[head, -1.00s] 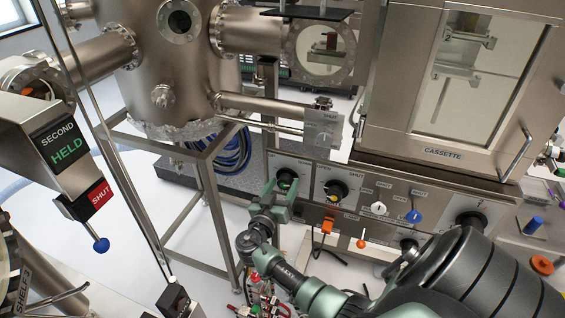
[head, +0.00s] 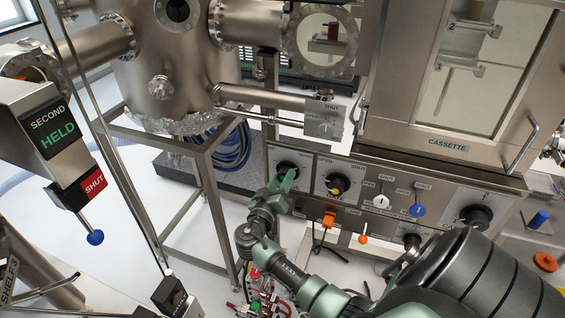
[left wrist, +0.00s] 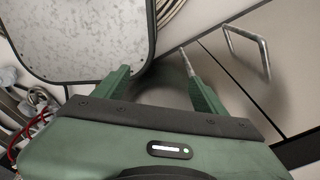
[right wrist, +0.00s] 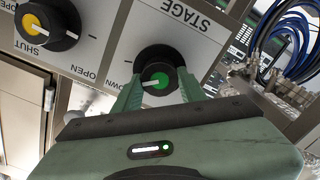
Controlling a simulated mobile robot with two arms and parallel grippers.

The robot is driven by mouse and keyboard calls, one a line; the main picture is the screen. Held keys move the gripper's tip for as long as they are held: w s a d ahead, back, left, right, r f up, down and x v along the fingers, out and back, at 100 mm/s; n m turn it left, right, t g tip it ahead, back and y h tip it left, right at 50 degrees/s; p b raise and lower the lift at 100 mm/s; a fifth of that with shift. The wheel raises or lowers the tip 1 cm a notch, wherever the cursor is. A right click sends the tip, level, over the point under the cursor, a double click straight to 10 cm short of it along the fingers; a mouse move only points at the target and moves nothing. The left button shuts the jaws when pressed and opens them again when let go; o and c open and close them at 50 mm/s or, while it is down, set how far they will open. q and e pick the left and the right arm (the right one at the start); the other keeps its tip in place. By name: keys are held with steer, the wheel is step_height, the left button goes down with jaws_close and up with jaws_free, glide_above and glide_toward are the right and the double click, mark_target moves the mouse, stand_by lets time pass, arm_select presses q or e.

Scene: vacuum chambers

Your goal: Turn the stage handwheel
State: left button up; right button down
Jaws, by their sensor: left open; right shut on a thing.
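The stage handwheel is a round black knob with a green centre and a white pointer line. In the right wrist view the stage handwheel (right wrist: 157,80) sits under an upside-down STAGE label, near a partly hidden DOWN mark. In the head view the handwheel (head: 287,169) is partly covered by my gripper. My right gripper (right wrist: 157,92) is shut on the handwheel, a finger on either side; it also shows in the head view (head: 283,184). My left gripper (left wrist: 160,80) is open and empty in its wrist view, beside a grey speckled panel.
Right of the handwheel are a yellow-centred knob (head: 337,184), a white switch (head: 381,201) and a blue switch (head: 417,210). An orange lever (head: 329,218) hangs below. The cassette chamber (head: 440,147) stands above the panel. A steel frame (head: 200,190) is to the left.

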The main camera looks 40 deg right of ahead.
steer(key=n+b, duration=0.1)
steer(key=n, duration=0.1)
steer(key=shift+f+n, duration=0.15)
steer(key=shift+n, duration=0.25)
steer(key=n, duration=0.3)
steer(key=shift+n, duration=0.4)
steer(key=n, duration=0.2)
steer(key=shift+n, duration=0.3)
steer(key=n+p, duration=0.1)
steer(key=n, duration=0.2)
steer(key=shift+n, duration=0.3)
steer(key=n+p, duration=0.1)
steer(key=n, duration=0.1)
steer(key=shift+n, duration=0.4)
steer(key=n+p, duration=0.1)
steer(key=n, duration=0.2)
steer(key=shift+f+n+p, duration=0.1)
steer(key=shift+n+p, duration=0.2)
steer(key=shift+f+n+p, duration=0.15)
steer(key=shift+n+p, duration=1.35)
steer(key=shift+n, duration=1.8)
